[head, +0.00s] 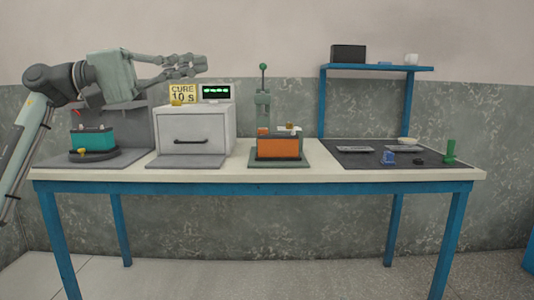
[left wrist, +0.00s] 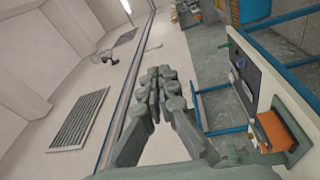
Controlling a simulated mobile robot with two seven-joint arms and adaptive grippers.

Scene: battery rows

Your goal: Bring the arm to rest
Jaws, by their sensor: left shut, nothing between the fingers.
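My left arm (head: 60,85) comes in from the left in the head view. Its gripper (head: 200,64) is raised above the table, over the white oven-like box, and points right. The fingers are shut and empty, apart from everything around them. In the left wrist view the same gripper (left wrist: 162,78) shows from behind, with the room's wall and ceiling beyond. My right gripper is in neither view.
The table (head: 330,175) carries a teal battery (head: 91,141), the white box (head: 195,130) with a "CURE 10 s" sign (head: 182,94), an orange battery (head: 278,147) under a press (head: 262,105), and a dark mat (head: 350,160) with small parts. A blue shelf (head: 390,68) stands behind.

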